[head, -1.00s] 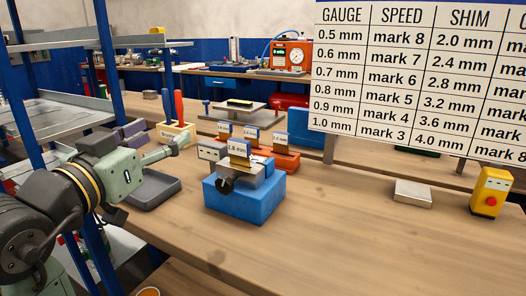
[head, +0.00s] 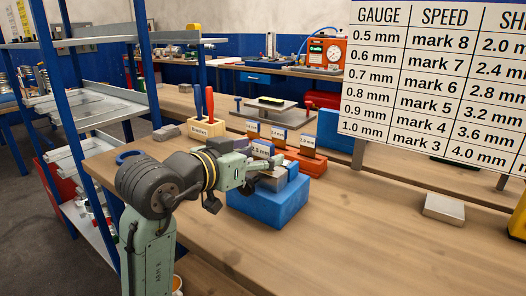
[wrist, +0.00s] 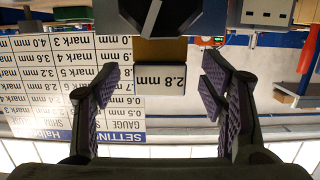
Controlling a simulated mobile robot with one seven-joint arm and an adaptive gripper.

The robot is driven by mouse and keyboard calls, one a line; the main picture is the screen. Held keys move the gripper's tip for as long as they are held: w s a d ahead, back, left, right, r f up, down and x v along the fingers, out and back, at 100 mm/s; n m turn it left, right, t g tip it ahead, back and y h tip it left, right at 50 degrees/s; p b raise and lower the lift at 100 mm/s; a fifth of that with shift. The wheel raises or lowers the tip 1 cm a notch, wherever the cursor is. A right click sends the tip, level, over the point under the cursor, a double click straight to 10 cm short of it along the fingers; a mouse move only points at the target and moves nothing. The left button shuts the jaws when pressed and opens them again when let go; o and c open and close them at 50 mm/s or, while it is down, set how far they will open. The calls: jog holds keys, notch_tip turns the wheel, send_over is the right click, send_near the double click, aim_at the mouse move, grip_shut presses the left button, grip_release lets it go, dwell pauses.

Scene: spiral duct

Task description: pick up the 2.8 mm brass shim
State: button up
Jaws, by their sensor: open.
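The 2.8 mm brass shim (wrist: 160,50) shows in the wrist view as a brass-coloured piece with a white "2.8 mm" label (wrist: 160,80) at its end. The shim stands in a grey holder on a blue block (head: 268,208). My gripper (wrist: 160,72) is open. Its two purple-padded fingers lie left and right of the label, with a clear gap on each side.
An orange rack (head: 312,163) with several labelled shims stands just behind the blue block. A driver stand (head: 206,128) is behind my arm. A metal block (head: 443,208) lies at right.

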jog(key=shift+x, duration=1.15)
jog(key=shift+r, duration=0.1)
jog(key=c, duration=1.3)
